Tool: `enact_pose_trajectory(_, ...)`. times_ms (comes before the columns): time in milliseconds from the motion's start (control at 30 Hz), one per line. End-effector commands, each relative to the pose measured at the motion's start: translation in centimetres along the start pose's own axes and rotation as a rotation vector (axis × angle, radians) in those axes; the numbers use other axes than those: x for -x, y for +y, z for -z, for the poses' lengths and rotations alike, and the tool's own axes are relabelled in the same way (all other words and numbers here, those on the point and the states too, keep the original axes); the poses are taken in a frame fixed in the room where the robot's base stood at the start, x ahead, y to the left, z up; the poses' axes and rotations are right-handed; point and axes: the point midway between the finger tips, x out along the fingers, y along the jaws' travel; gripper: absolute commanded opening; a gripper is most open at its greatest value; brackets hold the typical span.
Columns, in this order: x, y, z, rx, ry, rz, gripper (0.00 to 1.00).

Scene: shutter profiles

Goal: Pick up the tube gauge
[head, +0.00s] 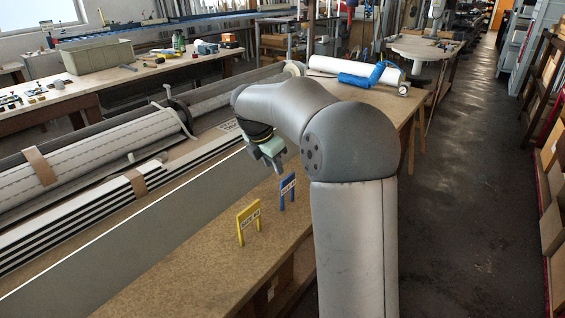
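Two small upright gauge-like pieces stand on the brown bench top: a yellow one (241,231) nearer and a blue one (281,198) farther back to the right. Each has two legs and a pale label whose lettering is too small to read surely. I cannot tell which one is the tube gauge. My gripper (267,165) points down above the bench, behind and a little left of the blue piece in the picture, apart from both pieces. Its fingers are small and partly hidden, so I cannot tell whether they are open. I see nothing held in it.
Long shutter profiles (90,226) and rolls (92,154) lie along the left. A side bench with a grey bin (101,70) stands behind. Bench top around the gauges is clear.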

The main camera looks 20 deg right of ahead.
Motion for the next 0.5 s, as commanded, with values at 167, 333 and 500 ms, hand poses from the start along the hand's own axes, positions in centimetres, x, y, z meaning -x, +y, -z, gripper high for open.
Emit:
enact_pose_trajectory(167,1.0,1.9,-3.6,0.161,-0.023,-0.01,0.33)
enact_pose_trajectory(333,-1.9,2.0,-3.8,0.18,-0.025,-0.009,0.33)
enact_pose_trajectory(500,-5.6,2.1,-3.9,0.178,-0.025,-0.008,0.33)
